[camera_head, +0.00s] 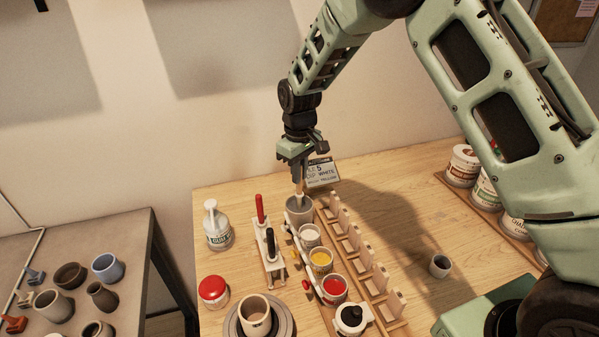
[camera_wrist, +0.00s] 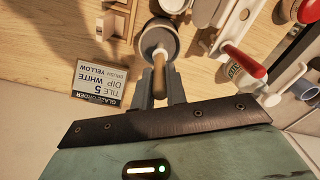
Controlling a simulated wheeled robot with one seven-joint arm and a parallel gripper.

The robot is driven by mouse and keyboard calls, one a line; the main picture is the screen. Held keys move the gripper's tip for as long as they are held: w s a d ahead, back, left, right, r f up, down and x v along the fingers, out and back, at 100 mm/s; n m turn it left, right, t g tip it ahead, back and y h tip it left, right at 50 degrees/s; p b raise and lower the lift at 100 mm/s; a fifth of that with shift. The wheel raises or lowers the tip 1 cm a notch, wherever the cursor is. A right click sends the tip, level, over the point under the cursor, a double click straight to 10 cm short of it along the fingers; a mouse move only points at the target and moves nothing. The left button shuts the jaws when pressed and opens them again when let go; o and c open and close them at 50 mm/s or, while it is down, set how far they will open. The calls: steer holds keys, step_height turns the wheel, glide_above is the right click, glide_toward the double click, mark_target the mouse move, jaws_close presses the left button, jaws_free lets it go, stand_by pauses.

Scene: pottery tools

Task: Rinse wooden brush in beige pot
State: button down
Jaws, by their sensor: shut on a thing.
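My gripper (camera_head: 298,172) is shut on the wooden brush (camera_head: 299,190) and points down over the back of the table. In the wrist view the brush's tan handle (camera_wrist: 158,78) sits between the two dark fingers (camera_wrist: 160,88). The beige pot (camera_head: 300,214) stands directly below, at the back end of a row of paint cups, and it also shows in the wrist view (camera_wrist: 146,45).
White (camera_head: 310,236), yellow (camera_head: 321,259) and red (camera_head: 334,289) paint cups line up in front of the pot. A wooden rack (camera_head: 365,270) stands right, a red-handled tool stand (camera_head: 266,240) left. A label card (camera_head: 321,172) stands behind. Table space (camera_head: 425,225) farther right is mostly clear.

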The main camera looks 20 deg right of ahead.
steer(key=shift+r+p, duration=2.2)
steer(key=shift+r, duration=1.1)
steer(key=shift+s, duration=0.1)
